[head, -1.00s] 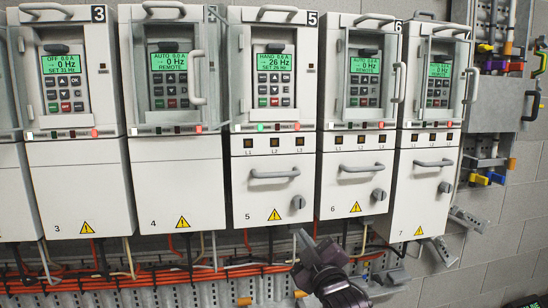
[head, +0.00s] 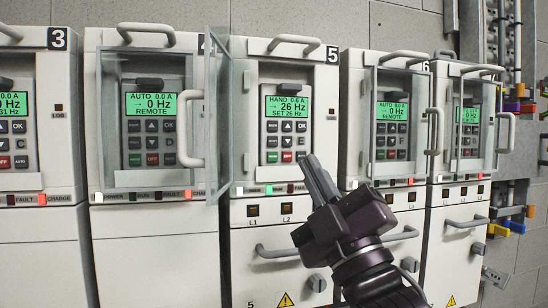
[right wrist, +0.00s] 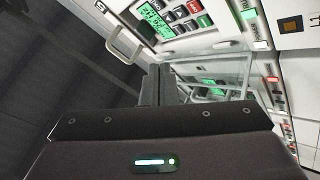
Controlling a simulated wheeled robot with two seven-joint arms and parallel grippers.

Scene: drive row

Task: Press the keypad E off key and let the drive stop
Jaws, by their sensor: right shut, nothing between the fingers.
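Drive 5 (head: 329,90) is a pale cabinet with a lit green display (head: 287,106) reading HAND, 26 Hz, SET 26 Hz. Its keypad (head: 271,141) is uncovered, with a green key at the bottom and a red off key (head: 301,155) beside it. In the right wrist view, the display (right wrist: 154,16) and keys lie beyond my gripper. My left gripper is not in view.
A clear cover (head: 217,120) stands swung out left of the keypad. Neighbouring drive 4 (head: 150,235) and drive 6 (head: 358,100) have handled clear covers over their keypads. A grey handle (head: 265,252) and rotary knob (head: 316,283) stick out below, near my right arm.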

